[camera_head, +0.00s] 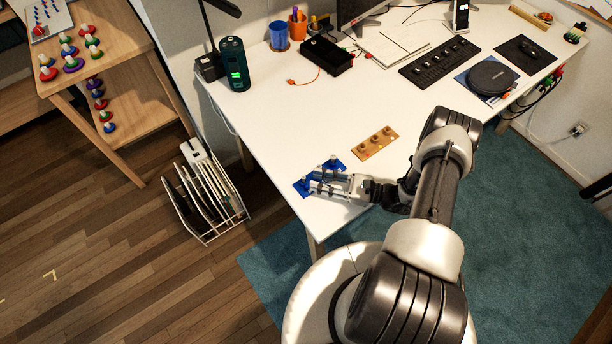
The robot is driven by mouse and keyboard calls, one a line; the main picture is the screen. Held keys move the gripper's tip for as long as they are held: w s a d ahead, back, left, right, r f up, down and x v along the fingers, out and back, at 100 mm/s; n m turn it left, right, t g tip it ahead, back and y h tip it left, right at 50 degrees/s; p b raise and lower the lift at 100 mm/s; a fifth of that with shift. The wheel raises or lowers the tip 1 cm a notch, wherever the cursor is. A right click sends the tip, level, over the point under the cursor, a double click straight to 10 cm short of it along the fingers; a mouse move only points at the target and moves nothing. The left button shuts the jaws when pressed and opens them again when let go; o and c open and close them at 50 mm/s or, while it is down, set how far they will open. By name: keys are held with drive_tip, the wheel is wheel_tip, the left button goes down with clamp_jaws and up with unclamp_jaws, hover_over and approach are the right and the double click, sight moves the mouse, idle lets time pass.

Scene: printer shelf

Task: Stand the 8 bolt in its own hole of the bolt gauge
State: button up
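A wooden block with several dark round spots (375,142), which looks like the bolt gauge, lies near the front edge of the white desk. Small metal bolts stand on a blue mat (340,168) to its lower left. The mat is partly hidden by my gripper. My gripper (318,183) reaches in from the right, low over the mat, its fingers pointing left among the bolts. The fingers are too small here to tell whether they are open or hold a bolt. Which bolt is the 8 cannot be read.
The white desk (270,125) is clear between the block and the black box (327,55) at the back. A dark cylinder (234,64) stands at the left, a keyboard (439,62) and a round black device (490,77) at the right. A file rack (207,190) stands on the floor.

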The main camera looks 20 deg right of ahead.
drive_tip(key=v, duration=0.5)
drive_tip(key=shift+s+d, duration=0.1)
drive_tip(key=shift+d, duration=0.2)
drive_tip(key=shift+d+r, duration=0.1)
drive_tip(key=shift+d, duration=0.1)
drive_tip(key=a+r+n+g+h, duration=0.2)
drive_tip(key=r+n+g, duration=0.25)
drive_tip(key=r, duration=0.45)
drive_tip(key=s+a+r+n+g+h, duration=0.1)
drive_tip(key=a+r+n+g+h, duration=0.15)
drive_tip(key=r+n, duration=0.4)
drive_tip(key=a+r+n+g+h, duration=0.1)
drive_tip(key=a+r+n+g, duration=0.25)
drive_tip(key=r, duration=0.65)
drive_tip(key=s+a+r+n+t+h, duration=0.1)
drive_tip(key=s+r+n+t+h, duration=0.4)
drive_tip(key=s+r+n+h, duration=0.4)
drive_tip(key=s+r, duration=0.5)
drive_tip(key=r, duration=0.1)
drive_tip(key=shift+s+a+n+t+h, duration=0.25)
drive_tip(key=shift+a+n+t+h, duration=0.05)
drive_tip(key=shift+n+t+h, duration=0.05)
drive_tip(key=shift+d, duration=0.1)
